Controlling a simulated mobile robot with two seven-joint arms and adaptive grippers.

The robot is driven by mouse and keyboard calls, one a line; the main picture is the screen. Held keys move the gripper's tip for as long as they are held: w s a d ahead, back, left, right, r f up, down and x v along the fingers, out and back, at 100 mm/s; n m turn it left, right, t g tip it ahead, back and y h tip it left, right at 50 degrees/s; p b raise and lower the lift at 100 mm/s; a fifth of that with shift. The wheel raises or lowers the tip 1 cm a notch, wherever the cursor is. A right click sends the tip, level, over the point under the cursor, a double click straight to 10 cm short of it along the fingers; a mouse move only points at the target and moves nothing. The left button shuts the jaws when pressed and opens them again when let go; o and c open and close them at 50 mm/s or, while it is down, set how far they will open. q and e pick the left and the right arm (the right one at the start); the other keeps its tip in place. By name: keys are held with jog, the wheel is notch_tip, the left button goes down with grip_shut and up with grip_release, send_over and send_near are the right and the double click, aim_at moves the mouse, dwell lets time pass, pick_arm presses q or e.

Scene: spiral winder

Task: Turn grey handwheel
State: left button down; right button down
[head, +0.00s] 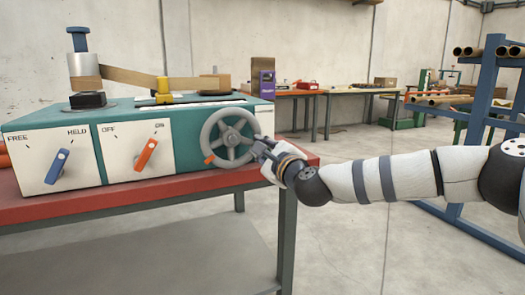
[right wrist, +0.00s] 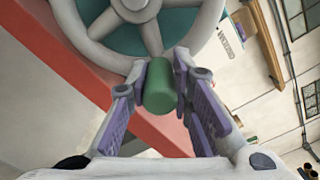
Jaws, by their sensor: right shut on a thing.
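The grey handwheel (head: 230,138) is on the right end of the teal machine's front, with spokes, a round rim and an orange mark at its lower left. In the right wrist view the grey handwheel (right wrist: 92,50) fills the top, and a green cylindrical handle (right wrist: 159,86) stands out from its rim. My right gripper (head: 262,150) is at the right side of the rim. In its wrist view the gripper's purple-padded fingers (right wrist: 160,92) are shut on the green handle, one on each side. In the head view the gripper hides the handle. My left gripper is not in view.
The machine (head: 180,172) sits on a red-topped bench (head: 140,203). An orange OFF/ON lever (head: 146,154) and a blue FREE/HELD lever (head: 57,166) are left of the wheel. A blue rack (head: 483,95) with tubes stands at right. Floor right of the bench is open.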

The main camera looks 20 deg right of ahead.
jog(key=shift+a, duration=0.1)
jog(key=c, duration=1.4)
grip_release()
jog(key=s, duration=1.2)
jog(key=shift+d, duration=0.2)
